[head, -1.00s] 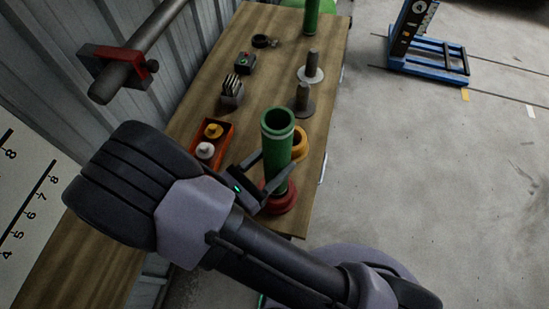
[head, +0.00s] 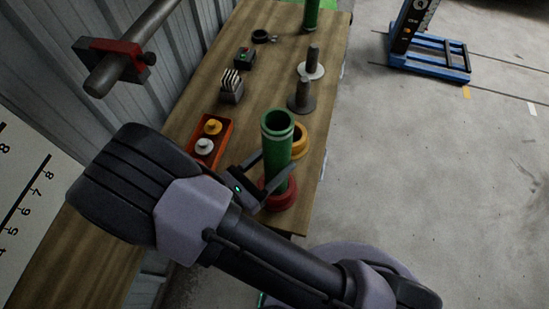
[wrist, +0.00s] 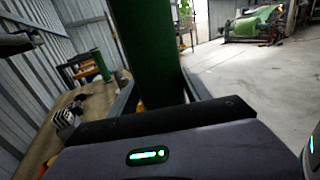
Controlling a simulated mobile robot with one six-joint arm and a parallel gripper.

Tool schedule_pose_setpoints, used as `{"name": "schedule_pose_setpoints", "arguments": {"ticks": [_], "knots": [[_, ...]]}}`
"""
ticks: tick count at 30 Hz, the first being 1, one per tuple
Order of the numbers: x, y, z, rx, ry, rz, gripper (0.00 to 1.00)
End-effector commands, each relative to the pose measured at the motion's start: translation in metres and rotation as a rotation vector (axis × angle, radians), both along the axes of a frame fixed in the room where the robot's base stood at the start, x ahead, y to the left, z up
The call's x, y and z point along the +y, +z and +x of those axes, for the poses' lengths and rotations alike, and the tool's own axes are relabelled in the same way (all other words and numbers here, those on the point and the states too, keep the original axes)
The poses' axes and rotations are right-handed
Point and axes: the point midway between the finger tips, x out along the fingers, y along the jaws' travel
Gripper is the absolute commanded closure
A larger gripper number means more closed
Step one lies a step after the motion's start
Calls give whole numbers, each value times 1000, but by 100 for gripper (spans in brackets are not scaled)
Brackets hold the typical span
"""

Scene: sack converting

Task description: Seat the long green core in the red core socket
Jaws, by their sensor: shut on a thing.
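The long green core (head: 277,140) stands about upright in the head view, its open top end facing up. My gripper (head: 267,172) is shut on it at mid to lower height, one finger on each side. The red core socket (head: 279,194) is a round red base on the bench directly around or under the core's lower end. The fingers partly hide that end, so I cannot tell how deep it sits. In the wrist view the green core (wrist: 145,50) rises between the fingers and fills the upper middle.
A yellow ring-shaped socket (head: 299,140) stands right behind the core. An orange tray (head: 212,140) with two knobs lies to the left. Grey posts on round bases (head: 301,97) and another green core (head: 311,14) stand farther back on the wooden bench (head: 262,135). Floor is open to the right.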

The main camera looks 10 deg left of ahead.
Motion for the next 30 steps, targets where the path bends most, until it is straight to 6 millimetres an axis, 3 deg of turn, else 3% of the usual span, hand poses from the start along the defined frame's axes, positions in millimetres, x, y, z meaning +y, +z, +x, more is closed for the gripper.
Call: {"name": "schedule_pose_setpoints", "arguments": {"ticks": [30], "knots": [[0,-25,0,-1,0,1,100]]}}
